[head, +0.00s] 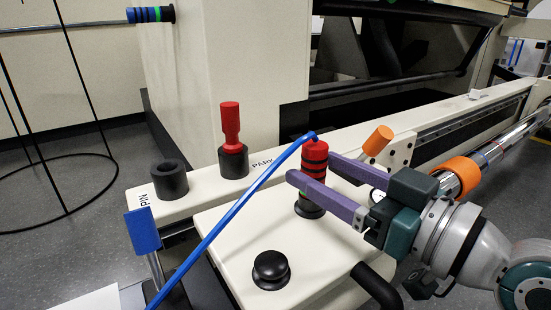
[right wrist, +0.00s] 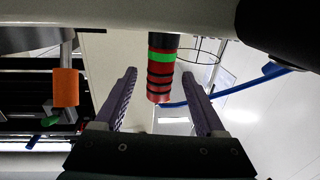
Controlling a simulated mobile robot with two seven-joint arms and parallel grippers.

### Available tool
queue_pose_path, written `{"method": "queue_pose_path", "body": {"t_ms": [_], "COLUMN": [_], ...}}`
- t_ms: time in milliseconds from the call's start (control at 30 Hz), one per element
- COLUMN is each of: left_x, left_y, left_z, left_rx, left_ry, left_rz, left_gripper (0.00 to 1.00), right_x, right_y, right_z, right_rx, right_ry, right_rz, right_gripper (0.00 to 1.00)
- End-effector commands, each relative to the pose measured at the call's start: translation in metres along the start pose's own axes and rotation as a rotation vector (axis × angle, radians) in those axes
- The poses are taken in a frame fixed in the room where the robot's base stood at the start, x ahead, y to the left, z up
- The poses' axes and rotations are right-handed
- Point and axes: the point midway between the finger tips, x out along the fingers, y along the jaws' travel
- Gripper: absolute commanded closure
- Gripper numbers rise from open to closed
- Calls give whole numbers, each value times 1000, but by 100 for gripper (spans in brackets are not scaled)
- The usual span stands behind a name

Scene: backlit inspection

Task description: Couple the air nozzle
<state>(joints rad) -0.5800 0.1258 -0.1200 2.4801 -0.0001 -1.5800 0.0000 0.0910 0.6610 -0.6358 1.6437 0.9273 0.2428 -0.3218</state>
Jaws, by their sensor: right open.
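The air nozzle appears to be the red, black-banded cylinder (head: 314,171) with a blue hose (head: 236,208) at its top. It stands upright on a black base on the cream panel. A green band shows low on it; in the right wrist view the nozzle (right wrist: 160,82) hangs inverted. My right gripper (head: 311,166) has two purple fingers, open, one on each side of the nozzle. In the right wrist view, gaps show between the nozzle and both fingers. A blue fitting (head: 146,14) with black and green bands sticks out of the column. My left gripper is not in view.
A red pin (head: 230,124) stands in the black socket marked PARK. The socket (head: 169,180) beside PIN is empty. A black knob (head: 270,270), a blue plate (head: 142,230) and an orange-ended lever (head: 378,140) are nearby. The hose crosses the panel's left side.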

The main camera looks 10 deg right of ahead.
Motion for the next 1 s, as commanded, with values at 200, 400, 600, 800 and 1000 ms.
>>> {"method": "queue_pose_path", "body": {"t_ms": [200,400,600,800,1000], "left_x": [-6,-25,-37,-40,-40], "left_y": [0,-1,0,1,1], "left_z": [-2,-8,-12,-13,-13], "left_rx": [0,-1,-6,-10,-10], "left_ry": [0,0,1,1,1], "left_rz": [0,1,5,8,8], "left_gripper": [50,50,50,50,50], "right_x": [-10,-49,-85,-99,-100], "right_y": [0,0,0,0,0], "right_z": [-2,-3,-2,-1,0], "right_rx": [0,-1,0,0,0], "right_ry": [-2,-8,-5,-1,1], "right_rz": [0,-1,0,0,0], "right_gripper": [28,28,28,28,28]}}
